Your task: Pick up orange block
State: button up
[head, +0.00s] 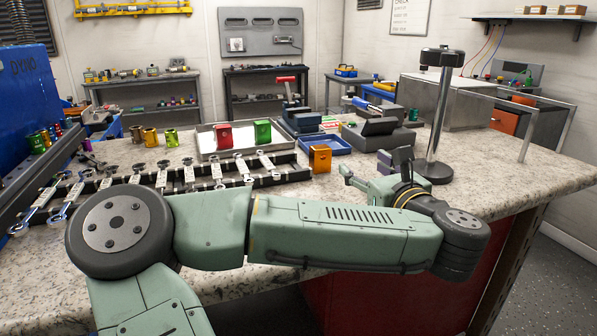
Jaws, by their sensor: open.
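The orange block (320,158) stands upright on the speckled worktop (480,172), in front of the blue tray and right of the row of connecting rods. My gripper (352,172) is at the end of my green arm, to the right of the orange block and apart from it. One fingertip reaches left toward the block. The gripper is open with nothing in it. Part of the gripper is hidden behind my own wrist.
A red block (224,136) and a green block (263,131) stand at the grey tray (205,147). Connecting rods (190,174) lie left of the orange block. A shallow blue tray (328,146) lies behind it.

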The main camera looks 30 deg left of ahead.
aim_at(324, 150)
jog(key=s+a, duration=0.1)
jog(key=s+a+g+y, duration=0.1)
jog(key=a, duration=0.1)
jog(key=shift+f, duration=0.4)
jog(key=p+x, duration=0.1)
jog(key=x, duration=0.3)
jog(key=shift+w+a+r, duration=0.1)
jog(key=shift+a+r, duration=0.05)
jog(key=shift+a, duration=0.15)
jog(key=x, duration=0.1)
jog(key=p+x, duration=0.1)
jog(key=x, duration=0.1)
jog(key=p+x, duration=0.1)
jog(key=x, duration=0.1)
jog(key=shift+w+a+r, duration=0.1)
jog(key=shift+a+r, duration=0.2)
jog(key=shift+r, duration=0.05)
jog(key=shift+w+a+f, duration=0.1)
jog(key=shift+c, duration=0.4)
jog(key=c, duration=1.2)
grip_shut()
